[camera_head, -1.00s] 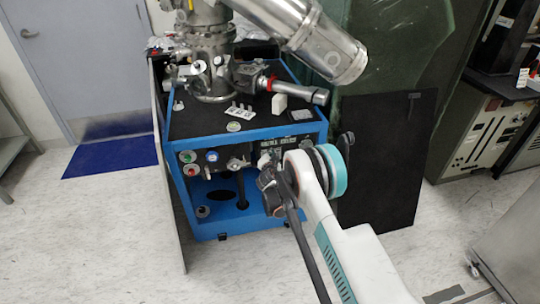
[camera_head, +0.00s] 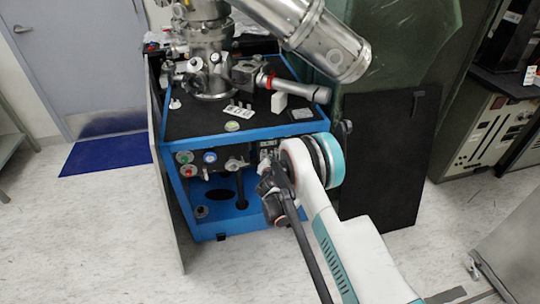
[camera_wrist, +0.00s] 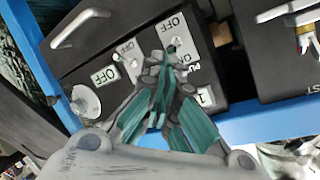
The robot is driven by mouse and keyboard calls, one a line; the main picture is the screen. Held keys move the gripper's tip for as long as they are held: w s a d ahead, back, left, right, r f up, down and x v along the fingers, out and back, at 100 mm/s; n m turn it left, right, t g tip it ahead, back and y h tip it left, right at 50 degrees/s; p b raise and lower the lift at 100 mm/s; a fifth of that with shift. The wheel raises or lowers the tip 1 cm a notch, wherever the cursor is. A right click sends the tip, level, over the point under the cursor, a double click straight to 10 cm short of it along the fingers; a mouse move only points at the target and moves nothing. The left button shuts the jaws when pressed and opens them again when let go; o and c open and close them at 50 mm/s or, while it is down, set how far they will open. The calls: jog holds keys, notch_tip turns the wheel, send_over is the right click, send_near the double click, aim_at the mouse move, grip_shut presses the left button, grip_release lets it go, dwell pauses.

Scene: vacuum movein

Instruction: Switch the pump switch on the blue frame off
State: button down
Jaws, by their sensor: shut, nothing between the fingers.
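The blue frame (camera_head: 255,133) stands in the middle of the head view, with a black control panel on its front right. In the wrist view that panel (camera_wrist: 75,58) fills the upper part, with white OFF and ON labels. A small toggle switch (camera_wrist: 176,42) sits between an OFF label and an ON label, beside a partly covered label starting "PU". My gripper (camera_wrist: 167,58) is shut and empty, its fingertips right at this toggle. I cannot tell whether they touch it or which way it is set. In the head view my arm covers much of the panel.
A metal handle (camera_wrist: 80,27) and a round knob (camera_wrist: 85,102) stick out from the panel. Steel vacuum parts (camera_head: 325,40) stand over the frame. A black board (camera_head: 390,160) leans at its right. The floor in front is clear.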

jog(key=shift+s+f, duration=0.25)
jog(key=shift+f, duration=0.2)
jog(key=shift+r, duration=0.1)
jog(key=shift+r, duration=0.7)
